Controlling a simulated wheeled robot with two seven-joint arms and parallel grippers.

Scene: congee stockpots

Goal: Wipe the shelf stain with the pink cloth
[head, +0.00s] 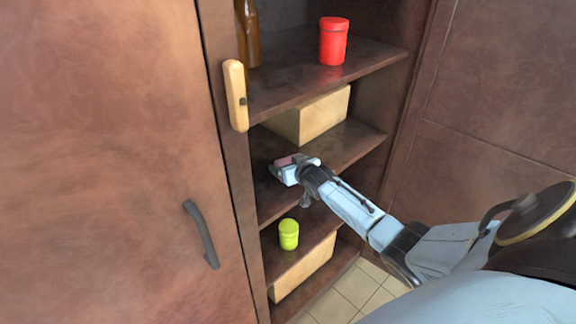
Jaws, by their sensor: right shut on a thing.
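My right arm reaches in from the lower right into an open cabinet. My right gripper (284,170) is over the middle shelf (350,140), near its left part. It is shut on the pink cloth (284,161), of which only a small patch shows by the fingers. The rest of the cloth is hidden by the gripper. I cannot make out a stain on the shelf; the gripper and arm cover part of the surface. My left gripper is not in view.
The upper shelf holds a red jar (333,42) and a brown bottle (247,35). A tan box (310,115) stands behind the gripper. A yellow-green jar (288,234) and another tan box (303,268) are lower down. A door with a dark handle (201,235) is at left.

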